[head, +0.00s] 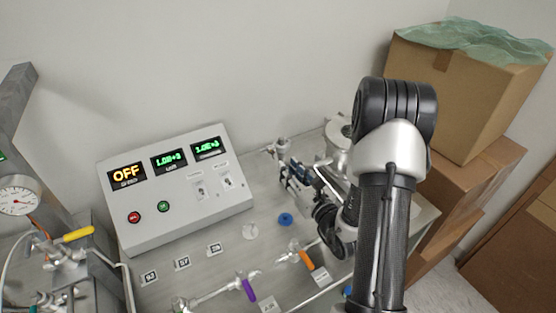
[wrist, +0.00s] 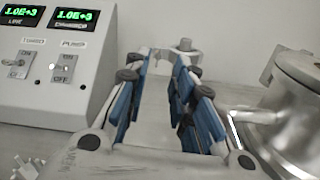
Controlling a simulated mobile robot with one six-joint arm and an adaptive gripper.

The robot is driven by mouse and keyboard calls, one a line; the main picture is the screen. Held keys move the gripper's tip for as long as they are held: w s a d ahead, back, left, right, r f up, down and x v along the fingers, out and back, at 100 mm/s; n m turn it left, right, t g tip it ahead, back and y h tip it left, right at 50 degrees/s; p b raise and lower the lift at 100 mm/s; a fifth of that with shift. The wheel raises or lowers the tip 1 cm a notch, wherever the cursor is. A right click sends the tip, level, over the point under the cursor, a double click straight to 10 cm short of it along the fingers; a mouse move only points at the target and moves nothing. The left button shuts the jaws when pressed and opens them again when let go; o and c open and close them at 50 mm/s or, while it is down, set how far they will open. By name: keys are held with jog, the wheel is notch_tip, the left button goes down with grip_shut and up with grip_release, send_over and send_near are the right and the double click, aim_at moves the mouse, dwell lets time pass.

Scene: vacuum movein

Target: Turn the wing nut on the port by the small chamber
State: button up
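My gripper (head: 296,180) is open, its blue-padded fingers parted, with the pale bench showing between them in the wrist view (wrist: 160,65). Nothing is held. The small metal chamber (head: 339,158) stands to the right of the fingers, partly hidden by my arm in the head view; its flanged side fills the right of the wrist view (wrist: 295,115). A small metal port fitting (head: 282,146) stands on the bench by the wall, beyond my fingertips. In the wrist view the fitting (wrist: 183,52) shows just behind the right fingertip, apparently apart from it. The wing nut cannot be clearly made out.
A grey control box (head: 178,190) with displays and switches stands left of my gripper. A blue ring (head: 285,219), orange-handled valve (head: 300,254) and purple-handled valve (head: 248,290) are on the bench in front. Cardboard boxes (head: 462,100) are stacked at the right.

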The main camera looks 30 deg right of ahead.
aim_at(273, 154)
jog(key=w, duration=0.7)
jog(key=shift+a+b, duration=0.15)
jog(key=shift+b, duration=0.25)
jog(key=shift+c, duration=0.4)
grip_shut()
